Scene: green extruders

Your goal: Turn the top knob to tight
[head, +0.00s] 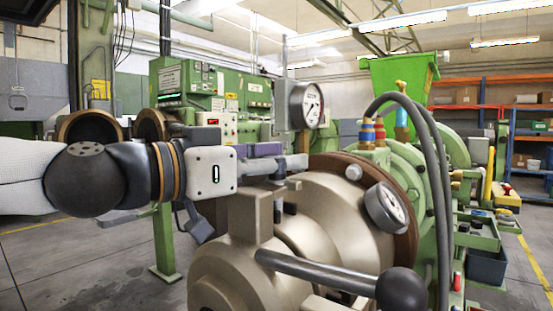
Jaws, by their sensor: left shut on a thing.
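My left gripper (286,178) reaches in from the left, above the beige metal head (331,220) of the green extruder (412,165). Its fingers are closed at the top of the head, shut on a small grey piece that appears to be the top knob. The fingers cover most of this piece, so its outline and turn position cannot be told. A small dark metal part shows just below the fingers. My right gripper is not in view.
A lever with a black ball end (402,291) sticks out at the front of the head. A round gauge (306,105) stands just behind the gripper, and a second gauge (385,207) sits to the right. Thick black hoses (437,180) arch on the right. Grey floor is open at left.

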